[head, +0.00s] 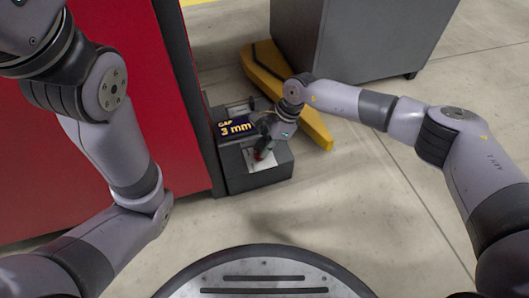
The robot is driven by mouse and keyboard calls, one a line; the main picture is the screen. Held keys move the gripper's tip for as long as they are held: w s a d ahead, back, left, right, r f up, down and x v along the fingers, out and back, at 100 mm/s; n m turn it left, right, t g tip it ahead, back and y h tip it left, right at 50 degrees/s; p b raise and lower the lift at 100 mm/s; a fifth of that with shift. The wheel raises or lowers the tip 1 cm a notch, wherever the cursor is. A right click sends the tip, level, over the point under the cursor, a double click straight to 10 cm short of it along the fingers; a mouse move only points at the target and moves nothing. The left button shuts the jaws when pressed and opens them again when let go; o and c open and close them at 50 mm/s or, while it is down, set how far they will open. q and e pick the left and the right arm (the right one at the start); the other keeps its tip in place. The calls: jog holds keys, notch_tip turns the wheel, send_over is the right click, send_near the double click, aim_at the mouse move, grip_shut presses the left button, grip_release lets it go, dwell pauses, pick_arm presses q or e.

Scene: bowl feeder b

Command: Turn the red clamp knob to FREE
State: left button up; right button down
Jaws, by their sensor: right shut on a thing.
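The red clamp knob (259,156) shows as a small red spot on a light plate on top of a dark grey box (255,178). My right gripper (262,148) reaches down to the knob from the upper right and is shut on it, covering most of it. The knob's pointer and any FREE mark are hidden or too small to read. A display (236,128) reading "GAP 3 mm" stands just behind the knob. My left arm comes in at the left, and its gripper is out of the picture.
A large red cabinet (110,165) stands left of the box, close against it. A yellow bar-shaped piece (318,128) lies behind and right of the box. A grey wheeled cabinet (375,40) stands at the back. The floor in front and at right is clear.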

jog(key=n+b, duration=0.2)
jog(key=n+g+b, duration=0.1)
jog(key=shift+w+a+f+n+b, duration=0.15)
jog(key=shift+w+f+n+b, duration=0.15)
jog(key=shift+n+b, duration=0.1)
jog(key=n+g+h+b, duration=0.1)
jog(key=n, duration=0.1)
jog(key=shift+w+a+r+n+b, duration=0.1)
jog(key=shift+n+b, duration=0.3)
jog(key=shift+w+r+n+h, duration=0.1)
jog(key=shift+n+h, duration=0.2)
jog(key=shift+n, duration=0.4)
jog(key=shift+a+n+g+h+b, duration=0.1)
jog(key=shift+n+g+h+b, duration=0.25)
jog(key=shift+n, duration=0.75)
jog(key=c, duration=1.6)
grip_release()
jog(key=shift+g, duration=0.25)
jog(key=shift+c, duration=0.2)
jog(key=shift+w+r, duration=0.1)
